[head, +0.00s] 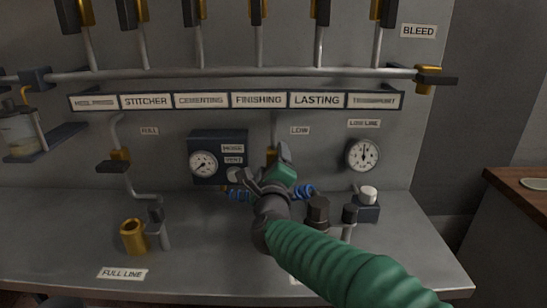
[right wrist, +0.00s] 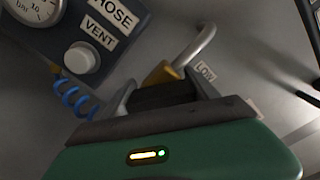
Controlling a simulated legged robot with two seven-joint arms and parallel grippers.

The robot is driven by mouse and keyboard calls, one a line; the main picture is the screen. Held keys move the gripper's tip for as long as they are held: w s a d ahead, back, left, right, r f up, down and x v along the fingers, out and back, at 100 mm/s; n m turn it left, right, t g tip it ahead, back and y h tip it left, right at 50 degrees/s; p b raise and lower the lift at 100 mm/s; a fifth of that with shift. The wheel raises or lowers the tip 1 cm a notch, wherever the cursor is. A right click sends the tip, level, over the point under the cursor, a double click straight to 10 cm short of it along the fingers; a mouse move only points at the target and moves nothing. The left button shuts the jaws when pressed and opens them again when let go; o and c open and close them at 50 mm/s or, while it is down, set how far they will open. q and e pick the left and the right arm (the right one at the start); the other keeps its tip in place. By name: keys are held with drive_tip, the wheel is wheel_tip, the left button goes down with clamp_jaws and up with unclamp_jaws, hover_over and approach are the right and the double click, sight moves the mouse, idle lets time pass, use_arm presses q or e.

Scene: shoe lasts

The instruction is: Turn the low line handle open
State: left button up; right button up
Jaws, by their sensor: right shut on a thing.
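The low line comes down as a grey pipe (head: 275,128) beside the LOW label (head: 300,131), to a brass valve (head: 271,155). My right gripper (head: 270,172) is at this valve and covers most of it. In the right wrist view the brass valve body (right wrist: 163,73) shows just beyond the fingers. The low line handle (right wrist: 163,96), a dark bar, lies between the two fingers, and the gripper is shut on it. The handle is hidden in the head view, and I cannot tell its angle well. My left gripper is not in view.
A dark gauge box (head: 217,141) with a vent knob (right wrist: 82,58) stands left of the valve. The full line valve (head: 120,155) is farther left. A LOW LINE gauge (head: 362,155) is at right. Brass and dark fittings stand on the bench (head: 70,235).

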drive_tip(key=n+p, duration=0.2)
drive_tip(key=n, duration=0.2)
drive_tip(key=shift+a, duration=0.2)
drive_tip(key=n+p, duration=0.1)
drive_tip(key=n, duration=0.2)
drive_tip(key=shift+f+p, duration=0.25)
drive_tip(key=shift+p, duration=0.15)
drive_tip(key=shift+f, duration=0.15)
drive_tip(key=o, duration=1.1)
drive_tip(key=shift+s, duration=0.1)
drive_tip(key=shift+o, duration=1.3)
drive_tip(key=shift+a, duration=0.1)
drive_tip(key=shift+r, duration=0.2)
